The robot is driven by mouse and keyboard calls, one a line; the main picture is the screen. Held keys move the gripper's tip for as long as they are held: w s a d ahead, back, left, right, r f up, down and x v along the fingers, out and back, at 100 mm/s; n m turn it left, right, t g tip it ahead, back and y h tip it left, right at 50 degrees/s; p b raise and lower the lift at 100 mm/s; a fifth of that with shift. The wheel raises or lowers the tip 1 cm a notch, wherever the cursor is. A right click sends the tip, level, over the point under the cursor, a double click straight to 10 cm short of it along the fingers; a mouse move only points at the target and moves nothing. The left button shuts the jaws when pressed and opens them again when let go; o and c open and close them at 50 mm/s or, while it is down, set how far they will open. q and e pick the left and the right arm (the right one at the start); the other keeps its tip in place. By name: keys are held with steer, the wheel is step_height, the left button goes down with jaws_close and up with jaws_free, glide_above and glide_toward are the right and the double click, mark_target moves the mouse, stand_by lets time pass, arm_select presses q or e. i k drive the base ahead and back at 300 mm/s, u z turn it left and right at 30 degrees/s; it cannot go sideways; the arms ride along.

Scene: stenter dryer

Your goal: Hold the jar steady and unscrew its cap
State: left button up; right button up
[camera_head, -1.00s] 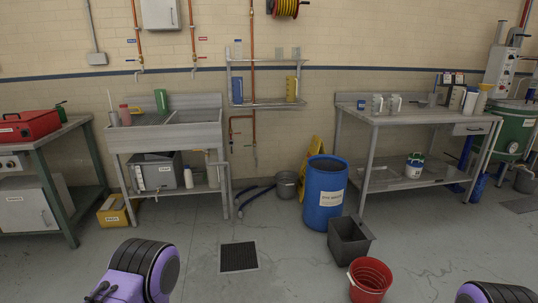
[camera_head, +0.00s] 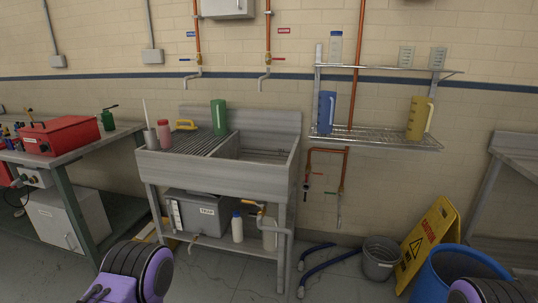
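I cannot tell for sure which container is the jar. A clear container with a blue top (camera_head: 335,47) stands on the upper wall shelf. A white bottle with a blue cap (camera_head: 237,228) stands under the sink. Only purple and black parts of my arms show at the lower edge. Neither gripper is in view.
A red toolbox (camera_head: 66,136) sits on the left bench. A blue drum (camera_head: 455,277), a yellow caution sign (camera_head: 428,240) and a grey bucket (camera_head: 380,258) stand on the floor at lower right. A hose (camera_head: 330,262) lies on the floor right of the sink.

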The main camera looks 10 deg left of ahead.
mark_target(166, 140)
steer(key=u, duration=0.3)
steer(key=i, duration=1.9)
steer(key=u, duration=0.3)
